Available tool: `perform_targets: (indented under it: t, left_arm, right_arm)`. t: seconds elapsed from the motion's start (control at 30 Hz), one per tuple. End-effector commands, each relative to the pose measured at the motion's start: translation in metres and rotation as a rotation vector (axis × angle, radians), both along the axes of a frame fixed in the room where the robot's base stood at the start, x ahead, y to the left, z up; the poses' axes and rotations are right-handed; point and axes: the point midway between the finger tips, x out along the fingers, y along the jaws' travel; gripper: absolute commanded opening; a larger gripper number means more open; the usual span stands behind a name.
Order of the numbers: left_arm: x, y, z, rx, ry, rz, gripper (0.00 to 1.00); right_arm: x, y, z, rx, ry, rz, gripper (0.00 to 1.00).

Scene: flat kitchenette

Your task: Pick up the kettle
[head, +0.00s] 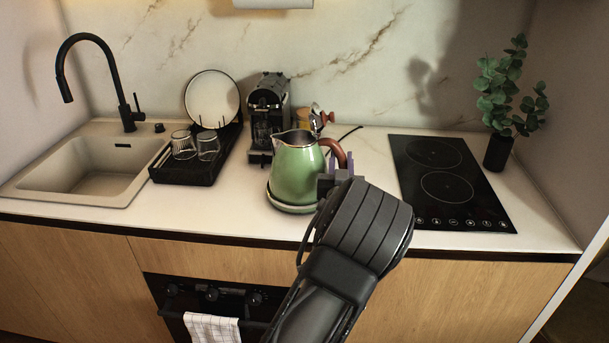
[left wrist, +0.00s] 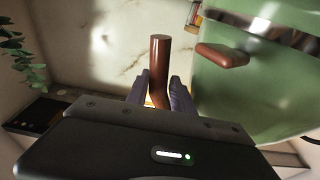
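The green kettle (head: 298,170) stands upright on its round base (head: 290,207) on the counter, its brown handle (head: 337,150) curving out to the right. My left gripper (head: 338,167) is at the handle, on the kettle's right side. In the left wrist view the brown handle (left wrist: 159,72) stands between the two purple-grey fingers (left wrist: 160,92), very close to both. I cannot tell whether they press on it. The green kettle body (left wrist: 240,85) fills the right of that view. My right gripper is not in view.
A black coffee machine (head: 268,108) stands behind the kettle on the left. A black rack (head: 190,168) with glasses and a plate is farther left, beside the sink (head: 85,165). The black hob (head: 450,185) and a potted plant (head: 500,150) are to the right.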

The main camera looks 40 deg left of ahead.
Motion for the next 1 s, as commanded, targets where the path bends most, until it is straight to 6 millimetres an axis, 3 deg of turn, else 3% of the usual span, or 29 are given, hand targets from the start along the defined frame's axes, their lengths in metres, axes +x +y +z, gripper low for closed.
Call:
perform_targets:
  t: [0.33, 1.0]
  left_arm:
    - [-0.0002, 0.0003, 0.0000, 0.001, 0.001, 0.001, 0.00]
    - [-0.0005, 0.0006, 0.0000, 0.002, 0.002, 0.001, 0.00]
  right_arm:
    - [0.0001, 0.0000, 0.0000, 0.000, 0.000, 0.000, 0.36]
    - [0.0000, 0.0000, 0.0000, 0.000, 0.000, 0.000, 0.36]
